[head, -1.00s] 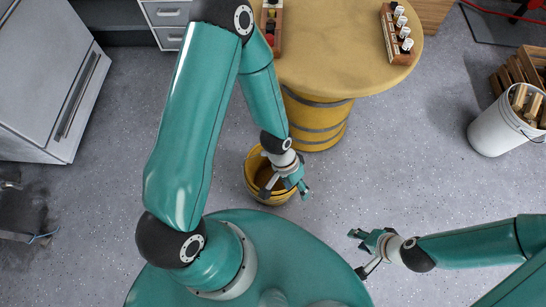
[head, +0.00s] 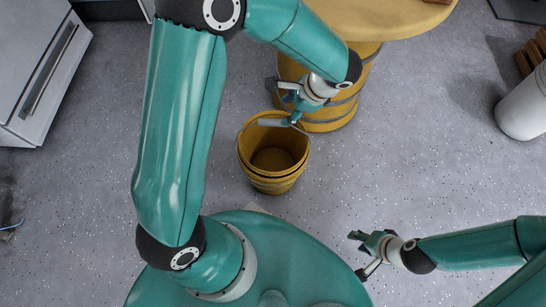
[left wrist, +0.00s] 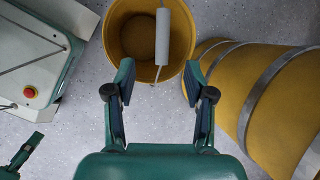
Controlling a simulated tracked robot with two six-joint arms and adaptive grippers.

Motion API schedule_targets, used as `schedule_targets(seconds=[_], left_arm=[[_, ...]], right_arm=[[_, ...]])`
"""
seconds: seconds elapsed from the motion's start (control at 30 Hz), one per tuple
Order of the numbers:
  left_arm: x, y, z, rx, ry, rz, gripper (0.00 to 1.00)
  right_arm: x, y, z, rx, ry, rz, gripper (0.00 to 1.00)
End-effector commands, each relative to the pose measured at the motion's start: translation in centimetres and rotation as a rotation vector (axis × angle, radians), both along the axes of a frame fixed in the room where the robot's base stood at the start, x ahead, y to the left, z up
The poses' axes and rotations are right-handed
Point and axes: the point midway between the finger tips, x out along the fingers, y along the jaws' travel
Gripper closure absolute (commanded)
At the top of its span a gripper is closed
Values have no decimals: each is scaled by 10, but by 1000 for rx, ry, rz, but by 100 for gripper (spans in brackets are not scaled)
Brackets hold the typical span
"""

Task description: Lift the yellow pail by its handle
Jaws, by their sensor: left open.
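The yellow pail (head: 270,184) stands upright on the floor in front of my base, empty inside as far as I see. Its wire handle has a pale grip (head: 272,122) near the far rim. In the left wrist view the pail (left wrist: 125,45) is at the top, with the pale grip (left wrist: 162,38) hanging across its opening. My left gripper (head: 287,102) is open near the pail's far rim; in the left wrist view its fingers (left wrist: 158,78) are spread below the grip, with nothing between them. My right gripper (head: 358,254) is open and empty at the right, away from the pail.
A yellow barrel (head: 335,115) under a round tabletop (head: 385,17) stands just behind my left gripper. A white bucket (head: 524,106) is at the far right. A grey cabinet (head: 30,65) is at the left. The floor between pail and right gripper is clear.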

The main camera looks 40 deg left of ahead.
Motion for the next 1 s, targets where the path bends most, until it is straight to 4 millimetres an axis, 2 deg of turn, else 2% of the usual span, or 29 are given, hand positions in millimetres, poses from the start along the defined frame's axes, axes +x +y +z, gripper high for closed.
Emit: schedule_targets(seconds=[0.03,0.1,0.3,0.63,0.9,1.0], left_arm=[[-1,5,-15,-1,5,2,46],[-2,12,-29,-1,5,2,46],[-4,28,-63,-2,4,3,46],[-3,37,-82,-3,2,1,46],[-1,53,-116,-2,4,4,46],[-1,57,-122,-3,2,3,46]], right_arm=[[0,0,-7,0,0,0,60],[0,0,-12,0,0,0,60],[0,0,-24,0,0,0,60],[0,0,-30,0,0,0,60],[0,0,-47,0,0,0,60],[0,0,-49,0,0,0,60]])
